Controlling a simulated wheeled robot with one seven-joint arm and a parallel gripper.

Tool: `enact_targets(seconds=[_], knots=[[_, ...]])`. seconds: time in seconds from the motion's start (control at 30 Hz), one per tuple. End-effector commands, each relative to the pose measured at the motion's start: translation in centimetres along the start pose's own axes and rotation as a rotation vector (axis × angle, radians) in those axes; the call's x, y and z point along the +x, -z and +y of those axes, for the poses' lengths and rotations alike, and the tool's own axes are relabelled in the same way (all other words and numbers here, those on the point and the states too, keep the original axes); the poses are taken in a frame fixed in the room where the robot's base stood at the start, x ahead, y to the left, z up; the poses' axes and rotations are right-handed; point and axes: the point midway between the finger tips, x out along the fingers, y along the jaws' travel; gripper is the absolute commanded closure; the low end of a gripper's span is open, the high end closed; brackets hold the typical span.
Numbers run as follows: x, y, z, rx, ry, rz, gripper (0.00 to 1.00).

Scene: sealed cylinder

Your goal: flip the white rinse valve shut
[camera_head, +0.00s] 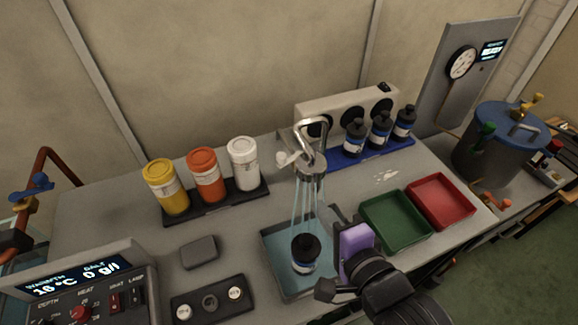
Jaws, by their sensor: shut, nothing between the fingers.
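The white rinse valve (286,158) is a small white lever on the left side of the chrome rinse tap (312,165), in the middle of the head view. Several streams of water run down from the tap head into the grey-blue rinse tray (272,252). A dark bottle with a white and blue label (305,254) stands upright in the tray under the water. My gripper (338,215), black with a purple part, is shut and empty. It appears to the right of the bottle, below and right of the valve, apart from it. Its fingertips are partly hidden.
Yellow, orange and white jars (206,175) stand in a black rack at left. Dark bottles (379,130) stand on a blue strip behind the tap. Green (394,220) and red (441,201) trays lie right. A control panel (85,290) and a grey block (199,251) are at left.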

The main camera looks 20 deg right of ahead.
Motion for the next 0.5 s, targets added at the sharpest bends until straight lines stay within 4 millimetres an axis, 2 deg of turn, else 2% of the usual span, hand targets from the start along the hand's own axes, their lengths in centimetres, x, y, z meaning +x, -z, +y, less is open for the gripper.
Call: enact_targets(seconds=[0.5], knots=[[10.0,-0.1,-0.3,-0.002,0.002,-0.001,1.00]])
